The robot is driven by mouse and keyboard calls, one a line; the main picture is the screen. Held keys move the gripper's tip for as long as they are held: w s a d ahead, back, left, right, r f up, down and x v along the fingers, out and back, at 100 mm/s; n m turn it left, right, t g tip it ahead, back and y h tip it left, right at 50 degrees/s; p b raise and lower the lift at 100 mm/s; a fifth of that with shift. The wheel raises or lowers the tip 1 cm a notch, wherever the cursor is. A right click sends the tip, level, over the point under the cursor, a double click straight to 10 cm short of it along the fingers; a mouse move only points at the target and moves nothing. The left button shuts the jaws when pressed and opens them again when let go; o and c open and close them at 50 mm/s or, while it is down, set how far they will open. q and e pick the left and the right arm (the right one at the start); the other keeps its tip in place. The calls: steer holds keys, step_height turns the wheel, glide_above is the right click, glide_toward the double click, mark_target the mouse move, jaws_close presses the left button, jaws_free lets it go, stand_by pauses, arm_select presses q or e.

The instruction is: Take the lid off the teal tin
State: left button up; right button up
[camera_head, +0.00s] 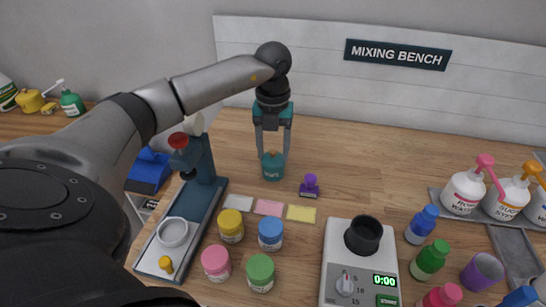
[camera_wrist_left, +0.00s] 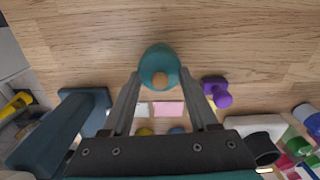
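The teal tin (camera_head: 273,172) stands upright on the wooden bench, with its lid on and a brown knob (camera_head: 272,154) on top. In the left wrist view the tin (camera_wrist_left: 158,58) is seen from above, with the knob (camera_wrist_left: 159,79) facing the camera. My left gripper (camera_head: 273,156) points down over the tin. Its fingers are spread, one on each side of the lid; in the left wrist view the fingertips (camera_wrist_left: 162,76) flank the lid's edges. Whether they touch it is not clear. My right gripper is not in view.
A purple stamp-like object (camera_head: 309,187) stands close right of the tin. A blue press-like stand (camera_head: 205,160) is to its left. Coloured jars (camera_head: 270,233) and a scale (camera_head: 344,260) are nearer. The bench behind the tin is clear.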

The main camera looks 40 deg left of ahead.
arm_select(q)
steer(key=shift+s+f, duration=0.1)
steer(key=shift+f, duration=0.05)
steer(key=c, duration=0.5)
steer(key=shift+c, duration=0.2)
